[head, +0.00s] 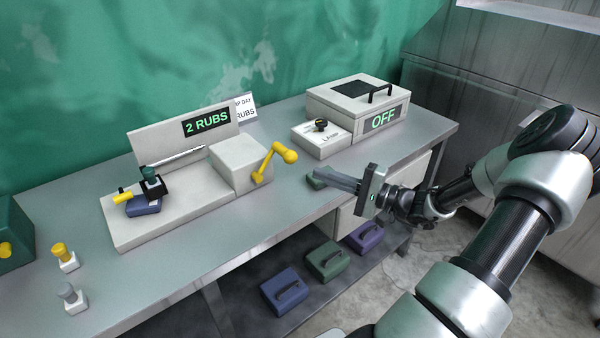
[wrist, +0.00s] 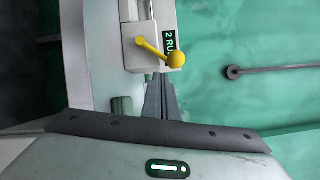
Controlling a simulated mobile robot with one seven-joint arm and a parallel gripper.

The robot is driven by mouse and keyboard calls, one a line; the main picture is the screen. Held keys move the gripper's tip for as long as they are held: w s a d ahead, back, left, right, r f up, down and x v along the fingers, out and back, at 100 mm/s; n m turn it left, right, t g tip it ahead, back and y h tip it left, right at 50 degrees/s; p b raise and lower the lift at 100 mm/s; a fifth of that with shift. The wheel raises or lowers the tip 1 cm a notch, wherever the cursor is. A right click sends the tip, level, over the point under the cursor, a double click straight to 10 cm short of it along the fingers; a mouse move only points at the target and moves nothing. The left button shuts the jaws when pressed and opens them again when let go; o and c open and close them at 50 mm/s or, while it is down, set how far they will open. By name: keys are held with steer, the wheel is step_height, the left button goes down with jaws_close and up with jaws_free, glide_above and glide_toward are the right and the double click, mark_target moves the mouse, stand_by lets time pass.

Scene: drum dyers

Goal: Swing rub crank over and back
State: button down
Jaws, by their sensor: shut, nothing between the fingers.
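The rub crank (head: 273,161) is a yellow arm with a round knob on the side of a pale block (head: 238,158). Its knob points up and to the right in the head view. The crank also shows in the wrist view (wrist: 158,52). The machine's display (head: 207,122) reads "2 RUBS". My gripper (head: 312,176) is shut and empty, to the right of the crank and apart from it. In the wrist view my shut fingers (wrist: 160,90) point toward the crank. A dark rubbing head (head: 152,182) stands over a blue block on the machine's bed (head: 190,210).
A lamp box (head: 345,105) with an "OFF" display and a small knob panel (head: 321,138) stands at the back right. Stamps (head: 66,257) stand at the front left. Handled blocks (head: 327,260) sit on the lower shelf.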

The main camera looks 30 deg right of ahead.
steer(key=w+m+t+h, duration=0.1)
steer(key=w, duration=0.1)
steer(key=w+m+t+h, duration=0.1)
steer(key=w+m, duration=0.1)
steer(key=w, duration=0.1)
steer(key=w+m+h+b, duration=0.1)
steer(key=w+m, duration=0.1)
steer(key=w, duration=0.1)
steer(key=shift+r+t, duration=0.1)
steer(key=shift+t, duration=0.3)
steer(key=a, duration=0.1)
steer(key=a+r, duration=0.2)
steer(key=shift+s+a, duration=0.25)
steer(key=shift+s, duration=0.1)
steer(key=shift+r, duration=0.1)
